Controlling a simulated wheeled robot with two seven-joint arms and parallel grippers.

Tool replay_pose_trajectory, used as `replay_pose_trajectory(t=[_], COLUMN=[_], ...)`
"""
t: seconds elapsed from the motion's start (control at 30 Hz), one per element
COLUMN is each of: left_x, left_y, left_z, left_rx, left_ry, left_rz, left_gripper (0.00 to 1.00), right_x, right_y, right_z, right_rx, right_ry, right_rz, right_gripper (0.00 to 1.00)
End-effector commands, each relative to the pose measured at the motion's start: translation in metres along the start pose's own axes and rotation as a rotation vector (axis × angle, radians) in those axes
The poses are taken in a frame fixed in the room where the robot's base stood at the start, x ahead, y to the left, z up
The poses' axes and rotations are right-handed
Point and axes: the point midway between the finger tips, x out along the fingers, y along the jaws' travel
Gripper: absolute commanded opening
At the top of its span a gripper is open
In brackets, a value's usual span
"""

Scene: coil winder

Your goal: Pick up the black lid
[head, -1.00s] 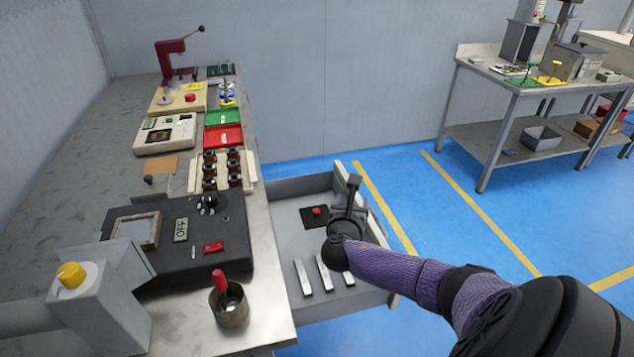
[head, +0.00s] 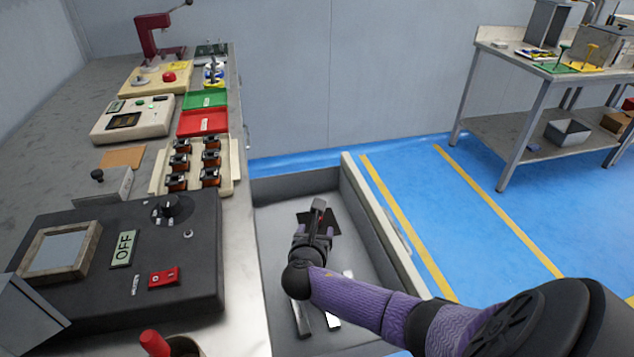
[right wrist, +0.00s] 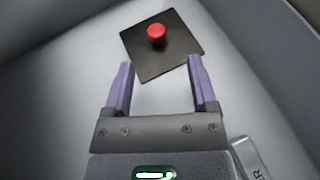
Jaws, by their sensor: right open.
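The black lid is a flat dark square plate with a red knob; it lies on the floor of the open grey drawer. In the head view the lid (head: 333,222) is partly hidden behind my right gripper (head: 318,215). In the right wrist view the lid (right wrist: 170,57) lies just past the fingertips, its red knob up and a little above the gap between them. My right gripper (right wrist: 160,75) is open and empty, reaching down into the drawer. My left gripper is not in view.
The drawer (head: 285,188) has tall walls around my right gripper. Silver labelled bars (head: 302,318) lie nearer in it. The workbench on the left carries a black control box (head: 200,265), a coil tray (head: 160,180), and red and green trays. A second table (head: 500,60) stands far right.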

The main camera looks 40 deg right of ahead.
Motion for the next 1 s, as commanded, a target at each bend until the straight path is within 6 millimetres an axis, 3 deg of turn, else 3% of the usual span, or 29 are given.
replay_pose_trajectory(t=[0.03,0.33,0.63,0.9,1.0], left_x=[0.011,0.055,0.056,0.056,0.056], left_y=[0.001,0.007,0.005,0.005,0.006], left_z=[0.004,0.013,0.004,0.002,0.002], left_rx=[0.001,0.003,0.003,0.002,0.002], left_ry=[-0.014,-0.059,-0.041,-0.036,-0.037], left_rz=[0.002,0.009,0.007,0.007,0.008], left_gripper=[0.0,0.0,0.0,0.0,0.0], right_x=[0.011,0.066,0.072,0.072,0.072], right_y=[0.0,0.004,0.005,0.004,0.004], right_z=[-0.006,-0.008,0.001,0.0,0.0], right_rx=[-0.003,-0.003,0.0,0.0,0.0], right_ry=[0.0,0.001,0.0,0.0,0.0], right_rz=[-0.004,-0.004,0.0,-0.001,-0.001], right_gripper=[0.74,0.74,0.74,0.17,0.0])
